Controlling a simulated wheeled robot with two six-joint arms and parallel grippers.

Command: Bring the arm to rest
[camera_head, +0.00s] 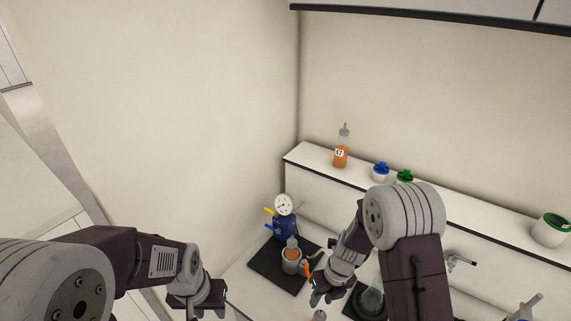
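My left gripper (206,310) is at the bottom, left of the black mat. Its fingers are apart, with nothing visible between them. My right gripper (327,298) hangs over the counter, just right of the mat. Its fingers look apart, and I see nothing held in it. A small grey top of some object (320,315) shows below it at the frame's lower edge. My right arm hides part of the counter and the shelf front.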

